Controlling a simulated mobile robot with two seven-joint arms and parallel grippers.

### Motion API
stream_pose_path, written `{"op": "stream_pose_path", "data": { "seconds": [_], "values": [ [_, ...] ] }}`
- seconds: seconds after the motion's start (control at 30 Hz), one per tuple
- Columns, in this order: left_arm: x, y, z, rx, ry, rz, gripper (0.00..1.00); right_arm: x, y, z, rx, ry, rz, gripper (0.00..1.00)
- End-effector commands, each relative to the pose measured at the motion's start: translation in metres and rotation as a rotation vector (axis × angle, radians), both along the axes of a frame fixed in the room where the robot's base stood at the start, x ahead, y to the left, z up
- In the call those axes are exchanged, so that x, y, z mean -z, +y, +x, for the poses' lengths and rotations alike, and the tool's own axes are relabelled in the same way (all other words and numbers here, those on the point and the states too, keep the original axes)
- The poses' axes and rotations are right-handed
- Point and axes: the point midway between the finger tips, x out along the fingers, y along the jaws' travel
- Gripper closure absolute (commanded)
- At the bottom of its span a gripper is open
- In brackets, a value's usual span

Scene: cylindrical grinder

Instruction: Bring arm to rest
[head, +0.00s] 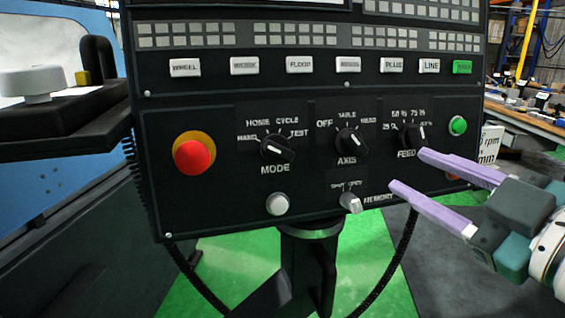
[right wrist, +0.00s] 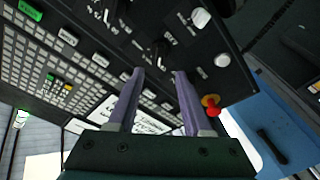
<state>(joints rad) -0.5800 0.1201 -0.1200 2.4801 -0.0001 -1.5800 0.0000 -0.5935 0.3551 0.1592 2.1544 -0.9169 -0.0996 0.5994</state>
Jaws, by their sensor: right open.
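My right gripper (head: 406,170) comes in from the right with two long purple fingers. It is open and nothing shows between the fingers. Its tips are in front of the lower right part of the black control panel (head: 230,190), near the FEED knob (head: 410,137) and the MEMORY switch (head: 351,203). Whether they touch the panel cannot be told. The right wrist view also shows the open fingers (right wrist: 158,72) pointing towards the panel. My left gripper is not in view.
The panel bears a red emergency button (head: 194,156), a MODE knob (head: 276,146), an AXIS knob (head: 350,142) and a row of labelled buttons. It stands on a dark post (head: 308,245) with hanging cables. A blue machine (head: 60,215) is at left, a workbench (head: 530,120) at far right.

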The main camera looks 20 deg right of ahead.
Motion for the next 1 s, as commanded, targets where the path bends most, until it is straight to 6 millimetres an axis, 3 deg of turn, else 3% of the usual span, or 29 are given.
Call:
{"op": "stream_pose_path", "data": {
  "seconds": [0.2,0.33,0.47,0.57,0.7,0.8,0.87,0.9,1.0],
  "values": [
    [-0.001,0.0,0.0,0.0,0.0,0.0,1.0,-0.001,-0.002,0.0,0.017,0.004,0.01,0.5],
    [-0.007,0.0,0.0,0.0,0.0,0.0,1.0,0.001,-0.014,-0.004,0.144,0.051,0.089,0.5],
    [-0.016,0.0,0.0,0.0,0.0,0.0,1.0,0.027,-0.022,-0.024,0.344,0.24,0.242,0.5],
    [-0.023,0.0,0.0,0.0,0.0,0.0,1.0,0.06,-0.006,-0.051,0.437,0.477,0.351,0.5],
    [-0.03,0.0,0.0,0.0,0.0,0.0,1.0,0.093,0.04,-0.097,0.434,0.822,0.448,0.5],
    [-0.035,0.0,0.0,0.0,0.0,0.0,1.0,0.103,0.081,-0.133,0.362,1.058,0.483,0.5],
    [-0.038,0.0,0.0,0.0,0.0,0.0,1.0,0.103,0.105,-0.155,0.295,1.194,0.489,0.5],
    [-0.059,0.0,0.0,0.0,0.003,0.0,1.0,0.082,0.108,-0.159,0.285,1.216,0.485,0.5],
    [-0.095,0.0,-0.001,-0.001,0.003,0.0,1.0,0.046,0.105,-0.158,0.293,1.208,0.482,0.5]
  ]
}}
